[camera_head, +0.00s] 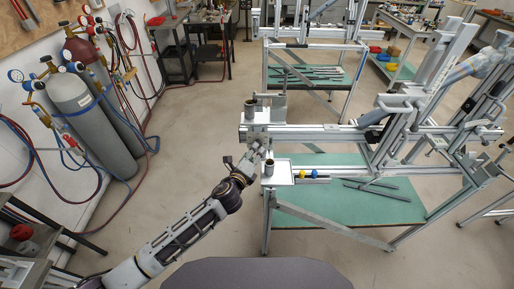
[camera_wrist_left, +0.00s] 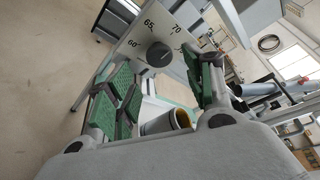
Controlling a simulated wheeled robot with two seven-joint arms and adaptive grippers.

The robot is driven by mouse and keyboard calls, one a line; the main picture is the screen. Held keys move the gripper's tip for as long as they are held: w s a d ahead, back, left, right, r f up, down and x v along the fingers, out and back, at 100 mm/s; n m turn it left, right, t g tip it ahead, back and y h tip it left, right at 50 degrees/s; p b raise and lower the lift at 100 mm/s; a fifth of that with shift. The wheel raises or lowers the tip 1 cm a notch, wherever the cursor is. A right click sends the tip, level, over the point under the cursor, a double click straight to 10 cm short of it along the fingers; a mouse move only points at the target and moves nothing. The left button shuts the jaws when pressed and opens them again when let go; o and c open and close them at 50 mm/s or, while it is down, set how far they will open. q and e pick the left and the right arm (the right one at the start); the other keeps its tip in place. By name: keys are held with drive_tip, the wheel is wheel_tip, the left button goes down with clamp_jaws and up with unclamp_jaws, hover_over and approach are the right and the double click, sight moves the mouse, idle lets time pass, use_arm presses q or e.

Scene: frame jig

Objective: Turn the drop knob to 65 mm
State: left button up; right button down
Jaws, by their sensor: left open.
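The drop knob (camera_wrist_left: 158,54) is a dark round knob on a white plate (camera_wrist_left: 176,32) in the left wrist view. The fingers look apart from the knob. In the head view my left gripper (camera_head: 256,153) is at the left end of the frame jig (camera_head: 320,133) and hides the knob. My right gripper is not in view.
A green lower shelf (camera_head: 340,200) holds bars. Gas cylinders (camera_head: 85,115) stand at the left; the floor between is clear.

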use_arm(q)
drive_tip(key=shift+x, duration=2.4)
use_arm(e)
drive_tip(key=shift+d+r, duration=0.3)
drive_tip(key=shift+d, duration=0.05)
use_arm(q)
drive_tip(key=c, duration=1)
drive_tip(key=shift+o, duration=0.2)
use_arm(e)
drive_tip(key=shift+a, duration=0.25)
use_arm(q)
drive_tip(key=shift+f, duration=0.15)
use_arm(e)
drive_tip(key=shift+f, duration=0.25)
